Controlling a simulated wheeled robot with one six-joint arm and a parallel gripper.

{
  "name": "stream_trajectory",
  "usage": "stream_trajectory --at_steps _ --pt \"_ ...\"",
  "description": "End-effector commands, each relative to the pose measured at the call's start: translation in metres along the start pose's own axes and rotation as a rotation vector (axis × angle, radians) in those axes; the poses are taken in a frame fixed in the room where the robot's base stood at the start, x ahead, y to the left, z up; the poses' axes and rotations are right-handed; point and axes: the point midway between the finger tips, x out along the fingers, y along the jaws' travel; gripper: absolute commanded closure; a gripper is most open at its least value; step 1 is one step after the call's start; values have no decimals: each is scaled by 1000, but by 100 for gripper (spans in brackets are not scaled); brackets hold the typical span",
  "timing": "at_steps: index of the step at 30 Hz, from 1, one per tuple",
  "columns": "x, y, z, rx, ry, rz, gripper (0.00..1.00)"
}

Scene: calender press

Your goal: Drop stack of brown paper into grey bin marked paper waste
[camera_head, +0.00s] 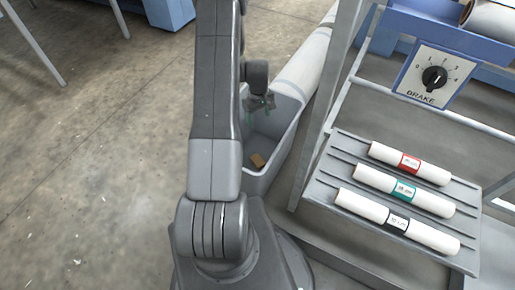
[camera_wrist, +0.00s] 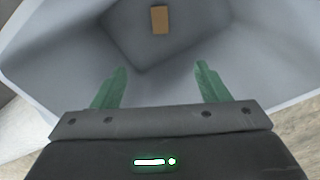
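The grey bin (camera_head: 284,140) stands on the floor behind my arm, which hides its left part. No paper waste marking shows on the sides in view. A small brown block, which looks like the stack of brown paper (camera_head: 258,161), lies inside the bin on its bottom. In the wrist view the brown stack (camera_wrist: 160,19) rests on the bin floor, apart from my fingers. My gripper (camera_wrist: 160,88) is over the bin with its two green fingers spread wide and nothing between them. It also shows small at the bin's far end in the head view (camera_head: 260,104).
A rack shelf (camera_head: 335,180) with three white rolls, labelled red, teal and black, stands right of the bin. A blue panel with a brake dial (camera_head: 434,77) is above it. A long white roll (camera_head: 308,60) lies behind the bin. Floor at left is clear.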

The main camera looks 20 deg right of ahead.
Motion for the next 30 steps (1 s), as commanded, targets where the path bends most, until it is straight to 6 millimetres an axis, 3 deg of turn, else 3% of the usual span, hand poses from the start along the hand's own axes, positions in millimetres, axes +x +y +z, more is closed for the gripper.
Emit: stream_trajectory --at_steps 8,21,30 --pt "-10 0 0 0 1 1 32" --pt "-102 1 -1 0 3 3 32" --pt "-136 0 0 0 0 0 32"
